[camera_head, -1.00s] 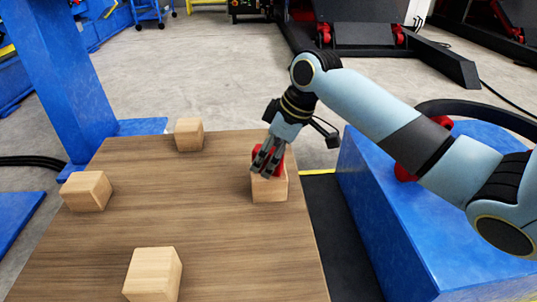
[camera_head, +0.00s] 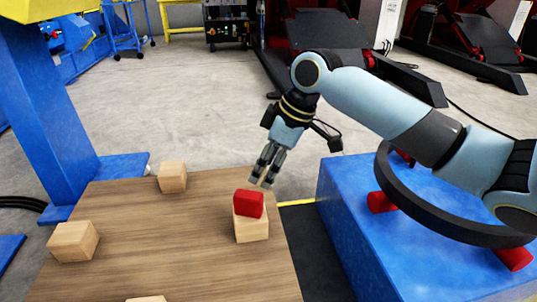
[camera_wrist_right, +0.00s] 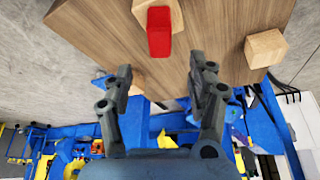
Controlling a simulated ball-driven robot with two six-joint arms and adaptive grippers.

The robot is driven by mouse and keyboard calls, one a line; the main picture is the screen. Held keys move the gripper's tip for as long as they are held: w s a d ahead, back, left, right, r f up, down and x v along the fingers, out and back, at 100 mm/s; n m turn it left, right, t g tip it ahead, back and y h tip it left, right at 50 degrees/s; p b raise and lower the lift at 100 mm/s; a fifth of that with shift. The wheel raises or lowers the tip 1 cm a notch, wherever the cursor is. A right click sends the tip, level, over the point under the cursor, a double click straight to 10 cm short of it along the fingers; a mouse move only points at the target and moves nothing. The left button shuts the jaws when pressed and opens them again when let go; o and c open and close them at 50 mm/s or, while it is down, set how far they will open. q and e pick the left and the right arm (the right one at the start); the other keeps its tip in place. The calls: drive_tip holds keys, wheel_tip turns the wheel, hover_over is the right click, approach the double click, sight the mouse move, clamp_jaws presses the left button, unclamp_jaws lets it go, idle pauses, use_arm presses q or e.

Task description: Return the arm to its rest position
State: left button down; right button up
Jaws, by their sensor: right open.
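My right gripper (camera_head: 262,182) is open and empty. It hangs just behind and above the red block (camera_head: 249,204), apart from it. The red block rests on top of a wooden block (camera_head: 251,230) near the right edge of the wooden table (camera_head: 150,235). In the right wrist view the open fingers (camera_wrist_right: 165,90) show with nothing between them, and the red block (camera_wrist_right: 159,32) lies beyond them on its wooden block (camera_wrist_right: 172,12). My left gripper is not in view.
Other wooden blocks stand on the table: one at the back (camera_head: 172,177), one at the left (camera_head: 73,241), one cut off at the front edge (camera_head: 147,298). A blue post (camera_head: 60,110) rises at the left. A blue base (camera_head: 375,240) with a black ring (camera_head: 400,215) lies right.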

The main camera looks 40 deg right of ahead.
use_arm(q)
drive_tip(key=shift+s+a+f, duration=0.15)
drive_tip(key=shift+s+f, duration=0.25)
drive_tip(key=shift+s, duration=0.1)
